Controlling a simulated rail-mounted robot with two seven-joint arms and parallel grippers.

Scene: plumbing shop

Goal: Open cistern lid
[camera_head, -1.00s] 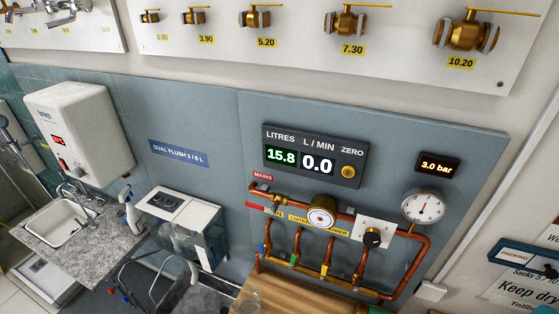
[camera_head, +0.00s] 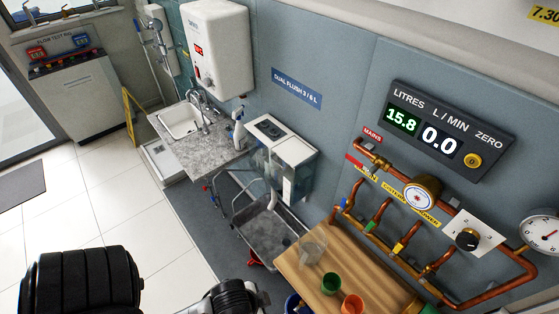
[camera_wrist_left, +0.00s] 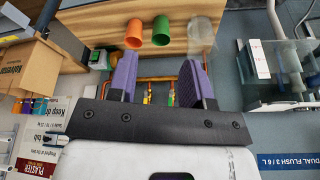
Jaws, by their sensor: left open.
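The cistern (camera_head: 283,168) has clear walls and a white lid (camera_head: 284,138) with dark flush buttons, lying closed on top. It stands against the blue-grey wall panel, below the dual flush sign. In the left wrist view, part of what looks like the cistern (camera_wrist_left: 285,62) shows at the right edge. My left gripper (camera_wrist_left: 160,70) shows there with two purple fingers spread apart and nothing between them. It is apart from the cistern. In the head view, dark arm parts of mine show at the bottom, but no fingertips. My right gripper is not in view.
A sink counter (camera_head: 215,148) with a spray bottle (camera_head: 239,130) stands left of the cistern. Below it is a grey tub (camera_head: 270,232). A wooden bench (camera_head: 320,280) holds green (camera_head: 331,282) and orange (camera_head: 352,304) cups. Copper pipes (camera_head: 380,216) run along the wall at right.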

